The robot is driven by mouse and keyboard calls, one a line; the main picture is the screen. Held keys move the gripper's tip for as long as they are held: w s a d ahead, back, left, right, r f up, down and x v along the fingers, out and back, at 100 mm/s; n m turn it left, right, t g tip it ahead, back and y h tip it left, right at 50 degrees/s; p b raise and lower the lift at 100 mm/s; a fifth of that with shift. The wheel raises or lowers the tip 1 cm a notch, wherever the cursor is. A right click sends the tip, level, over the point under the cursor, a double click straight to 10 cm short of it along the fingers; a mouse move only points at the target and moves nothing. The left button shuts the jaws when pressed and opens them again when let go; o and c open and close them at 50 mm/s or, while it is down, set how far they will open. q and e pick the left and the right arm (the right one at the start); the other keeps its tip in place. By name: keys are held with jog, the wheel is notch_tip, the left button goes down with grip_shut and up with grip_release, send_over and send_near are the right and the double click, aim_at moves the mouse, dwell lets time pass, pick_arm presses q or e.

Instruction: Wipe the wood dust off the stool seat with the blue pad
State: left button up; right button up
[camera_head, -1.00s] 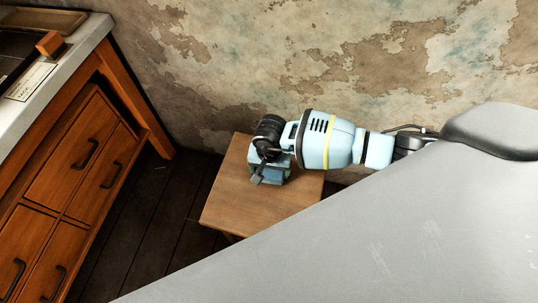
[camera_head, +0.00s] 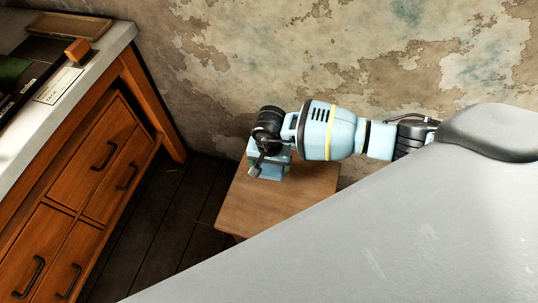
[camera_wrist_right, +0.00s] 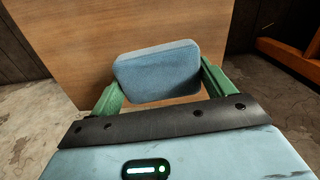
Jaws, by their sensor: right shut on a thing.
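The wooden stool seat (camera_head: 300,195) stands by the wall in the middle of the head view. It also fills the upper middle of the right wrist view (camera_wrist_right: 90,40). My right gripper (camera_wrist_right: 163,85) has green fingers shut on the blue pad (camera_wrist_right: 160,72). In the head view my right gripper (camera_head: 270,166) is over the seat's far left part, and the pad's contact with the seat cannot be made out. No wood dust can be told apart on the visible seat. My left gripper is not in view.
A wooden drawer cabinet (camera_head: 95,190) with a pale top stands at left, with an orange block (camera_head: 78,50) and a card (camera_head: 58,86) on it. The peeling wall (camera_head: 240,60) is behind the stool. A large grey surface covers the lower right. Dark floorboards lie between cabinet and stool.

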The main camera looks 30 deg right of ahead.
notch_tip(320, 180, up, 3)
jog(key=shift+w+f+p, duration=0.1)
jog(key=shift+p, duration=0.6)
jog(key=shift+r, duration=0.2)
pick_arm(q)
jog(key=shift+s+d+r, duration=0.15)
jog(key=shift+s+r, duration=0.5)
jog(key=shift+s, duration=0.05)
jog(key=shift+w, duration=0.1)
